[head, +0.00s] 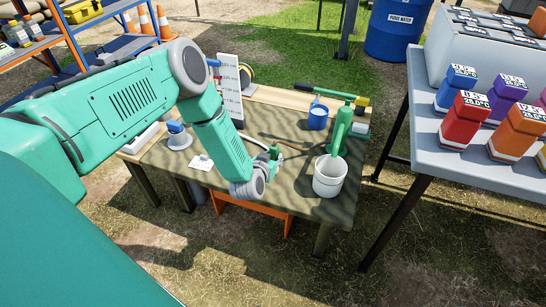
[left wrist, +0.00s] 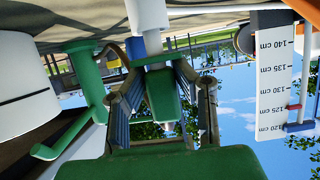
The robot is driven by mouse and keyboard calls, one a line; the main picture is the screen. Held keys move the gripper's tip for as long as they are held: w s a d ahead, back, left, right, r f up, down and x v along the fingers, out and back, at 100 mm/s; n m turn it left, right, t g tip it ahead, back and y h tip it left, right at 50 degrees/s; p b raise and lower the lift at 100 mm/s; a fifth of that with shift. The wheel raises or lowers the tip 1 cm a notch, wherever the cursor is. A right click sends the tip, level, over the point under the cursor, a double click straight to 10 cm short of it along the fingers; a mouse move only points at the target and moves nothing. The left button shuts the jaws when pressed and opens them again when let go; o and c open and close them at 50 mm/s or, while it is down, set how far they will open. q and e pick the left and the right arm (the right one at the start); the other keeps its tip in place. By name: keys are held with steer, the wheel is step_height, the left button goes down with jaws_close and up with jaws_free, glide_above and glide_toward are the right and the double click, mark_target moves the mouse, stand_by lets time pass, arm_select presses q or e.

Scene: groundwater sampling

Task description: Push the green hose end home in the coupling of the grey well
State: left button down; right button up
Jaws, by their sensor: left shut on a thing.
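My left gripper (head: 272,165) is low over the table, its fingers partly hidden by the wrist in the head view. In the left wrist view, which is upside down, the gripper (left wrist: 160,75) is shut around the green hose end (left wrist: 163,97). The hose end also shows as a small green piece in the head view (head: 274,151). A grey upright well (left wrist: 147,14) with a narrower pale pipe stands in line with the hose end. Their meeting point is partly hidden, so I cannot tell how deep the hose end sits. My right gripper is not in view.
A white bucket (head: 329,179) stands right of my gripper, beside a green pump (head: 342,127). A blue mug (head: 318,117), a blue-capped grey well (head: 178,138) and a marked depth board (head: 231,88) are also on the table. A grey table (head: 435,152) with coloured bottles stands right.

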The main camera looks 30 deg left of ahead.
arm_select(q)
steer(key=shift+f+b, duration=0.65)
steer(key=shift+f, duration=0.25)
steer(key=c, duration=1.2)
jaws_free()
steer(key=v, duration=1.2)
steer(key=shift+d, duration=0.1)
